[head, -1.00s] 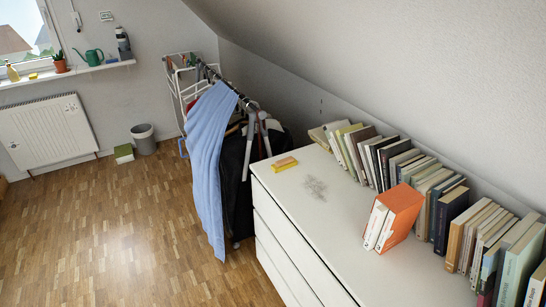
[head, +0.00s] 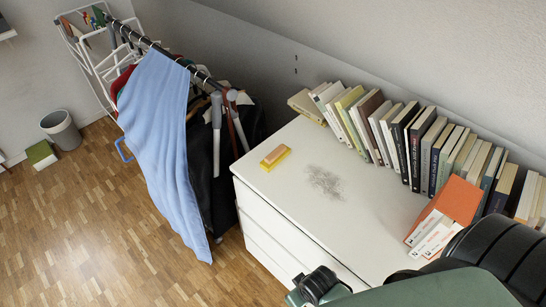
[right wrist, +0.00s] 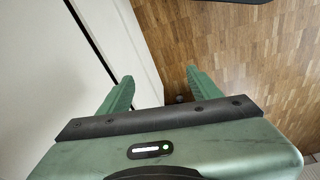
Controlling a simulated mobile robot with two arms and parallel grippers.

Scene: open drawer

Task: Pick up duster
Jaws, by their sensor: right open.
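A small block with an orange top and a yellow base (head: 275,157), which looks like the duster, lies on the white dresser top (head: 300,230) near its left end. My right arm comes in at the bottom right of the head view, over the front of the dresser. In the right wrist view my right gripper (right wrist: 160,92) is open and empty. Its fingers are beside the white dresser front, with floor below, and the duster is not seen there. My left gripper is not in view.
A grey dusty patch (head: 325,182) marks the dresser top right of the duster. A row of books (head: 400,140) lines the wall, and an orange box set (head: 447,212) stands near my right arm. A clothes rack with a blue cloth (head: 160,130) stands left of the dresser.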

